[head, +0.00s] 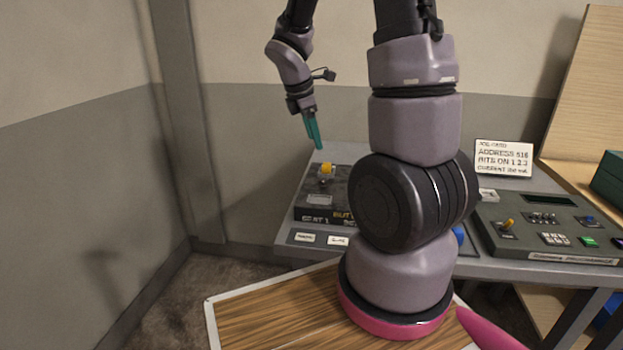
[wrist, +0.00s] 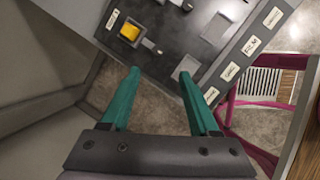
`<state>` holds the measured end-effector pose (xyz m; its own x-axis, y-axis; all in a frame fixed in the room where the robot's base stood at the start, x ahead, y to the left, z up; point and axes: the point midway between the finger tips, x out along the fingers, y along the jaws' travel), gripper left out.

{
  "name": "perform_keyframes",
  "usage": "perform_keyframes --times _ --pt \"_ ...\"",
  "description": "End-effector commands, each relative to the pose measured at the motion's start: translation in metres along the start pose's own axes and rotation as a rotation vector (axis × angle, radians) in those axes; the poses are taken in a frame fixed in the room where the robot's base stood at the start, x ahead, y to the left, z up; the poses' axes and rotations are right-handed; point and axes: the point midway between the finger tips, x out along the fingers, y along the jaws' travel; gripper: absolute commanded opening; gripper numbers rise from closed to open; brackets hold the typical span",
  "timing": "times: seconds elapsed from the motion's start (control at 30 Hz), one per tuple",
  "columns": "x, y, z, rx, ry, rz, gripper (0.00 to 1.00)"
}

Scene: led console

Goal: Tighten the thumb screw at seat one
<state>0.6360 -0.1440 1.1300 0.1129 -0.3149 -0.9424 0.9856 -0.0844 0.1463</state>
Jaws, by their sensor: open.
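A yellow thumb screw (head: 326,170) stands on a dark fixture block (head: 342,187) at the left end of the desk, above a label reading SEAT 1 (head: 316,219). In the wrist view the yellow thumb screw (wrist: 130,32) shows from above, beyond the left fingertip. My gripper (head: 319,147) has teal fingers and hangs above and behind the screw, apart from it. In the wrist view my gripper (wrist: 158,73) is open with nothing between its fingers. How far the screw is turned in cannot be told.
My arm hides the middle of the desk and part of the fixture. A control console (head: 555,232) with switches and buttons stands on the right. A white card (head: 503,158) reads ADDRESS 516, BITS ON 1 2 3. A wall is on the left.

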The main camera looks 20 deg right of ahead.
Motion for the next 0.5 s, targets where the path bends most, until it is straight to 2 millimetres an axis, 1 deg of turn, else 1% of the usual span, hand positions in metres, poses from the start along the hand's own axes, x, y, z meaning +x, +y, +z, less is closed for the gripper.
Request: perform_keyframes --times 0.03,0.1,0.2,0.37,0.5 --pt "0.015 0.003 -0.003 -0.093 -0.022 -0.018 0.62" --pt "0.028 0.007 -0.005 -0.197 -0.043 -0.029 0.62" --pt "0.04 0.01 -0.007 -0.285 -0.059 -0.04 0.62" --pt "0.053 0.01 -0.006 -0.317 -0.065 -0.046 0.62" --pt "0.076 0.009 -0.005 -0.315 -0.065 -0.048 0.62"
